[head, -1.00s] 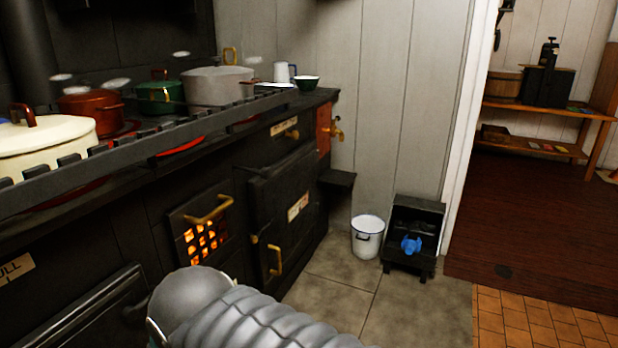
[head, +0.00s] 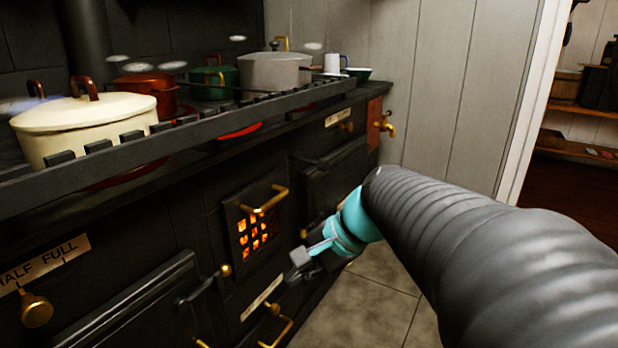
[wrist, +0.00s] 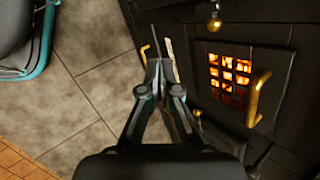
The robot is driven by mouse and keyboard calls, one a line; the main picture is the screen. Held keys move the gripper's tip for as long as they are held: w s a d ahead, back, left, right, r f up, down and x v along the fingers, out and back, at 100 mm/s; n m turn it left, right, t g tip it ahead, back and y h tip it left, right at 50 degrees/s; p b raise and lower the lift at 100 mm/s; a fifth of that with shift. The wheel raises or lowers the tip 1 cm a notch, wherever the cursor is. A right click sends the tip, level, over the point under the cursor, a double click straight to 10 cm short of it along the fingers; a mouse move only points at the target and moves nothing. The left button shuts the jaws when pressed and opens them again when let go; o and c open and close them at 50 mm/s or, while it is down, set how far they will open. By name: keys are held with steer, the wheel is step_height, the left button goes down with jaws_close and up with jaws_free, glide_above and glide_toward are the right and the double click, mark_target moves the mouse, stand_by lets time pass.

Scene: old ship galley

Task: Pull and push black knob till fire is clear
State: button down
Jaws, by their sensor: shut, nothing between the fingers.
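Orange fire glows behind the square grate door (head: 252,232) of the black stove. It also shows in the wrist view (wrist: 230,78). The door has a brass handle (head: 266,200). My gripper (head: 302,260) is in front of the stove, below and right of the grate in the head view. In the wrist view my gripper (wrist: 159,72) has its fingers together and empty, left of the grate. I cannot clearly make out a black knob. A dark lever handle (head: 203,286) sticks out at the oven door, left of my gripper.
Pots stand on the stove top behind a slatted rail, including a cream pot (head: 85,125). A brass knob (head: 36,310) sits under the label "HALF FULL" at the lower left. A brass tap (head: 386,124) is at the stove's far end. Tiled floor (head: 370,310) lies open beside the stove.

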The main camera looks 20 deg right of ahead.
steer(key=w+d+r+m+t+y+b, duration=0.2)
steer(key=w+d+m+t+y, duration=0.15)
steer(key=w+d+m, duration=0.6)
steer(key=m+t+b, duration=0.2)
steer(key=m+t, duration=0.5)
steer(key=m, duration=0.1)
glide_toward(325, 167)
steer(key=shift+n, duration=0.25)
steer(key=b+x, duration=0.1)
steer(key=x, duration=0.6)
steer(key=shift+a, duration=0.15)
steer(key=shift+w, duration=0.1)
